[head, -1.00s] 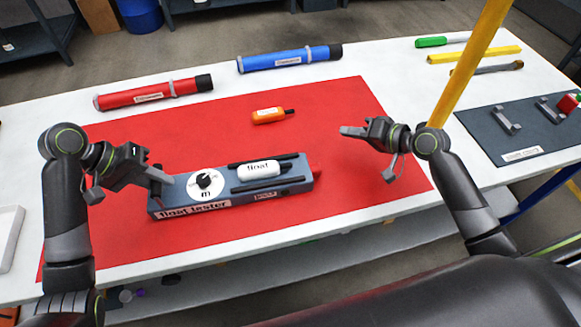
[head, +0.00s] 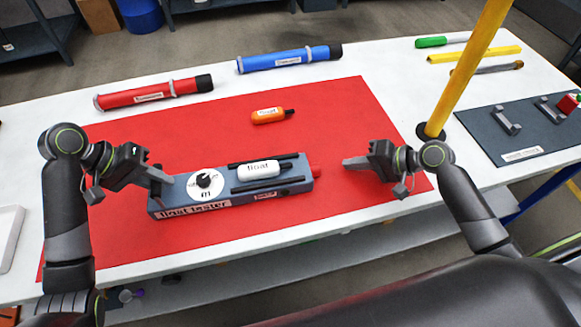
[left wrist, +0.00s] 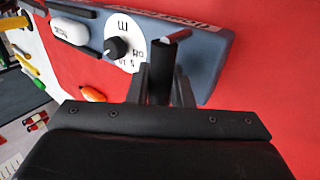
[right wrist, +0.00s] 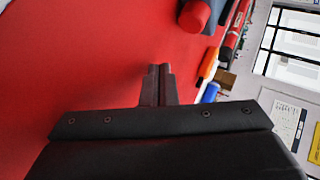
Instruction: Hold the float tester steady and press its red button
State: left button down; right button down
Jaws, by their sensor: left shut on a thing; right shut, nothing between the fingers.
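The float tester (head: 215,201) is a grey-blue box on the red mat, with a dial (head: 204,182) and a white float (head: 258,169) in its cradle. Its red button (head: 316,170) sticks out of the right end, and also shows in the right wrist view (right wrist: 195,15). My left gripper (head: 163,180) is shut on the tester's left end; the left wrist view (left wrist: 165,75) shows the fingers at that end, beside the dial. My right gripper (head: 346,162) is shut and empty, to the right of the button and apart from it, fingers pointing left.
An orange float (head: 268,115) lies behind the tester on the red mat (head: 330,110). A red tube (head: 150,94) and a blue tube (head: 288,60) lie at the back. A yellow post (head: 468,70) stands near my right arm. A grey board (head: 530,125) lies right.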

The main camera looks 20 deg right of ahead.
aim_at(332, 175)
jog(key=shift+w+a, duration=0.15)
jog(key=shift+a, duration=2.6)
jog(key=shift+a, duration=0.6)
jog(key=shift+d+r, duration=0.1)
jog(key=shift+d, duration=0.5)
jog(key=shift+d, duration=3.05)
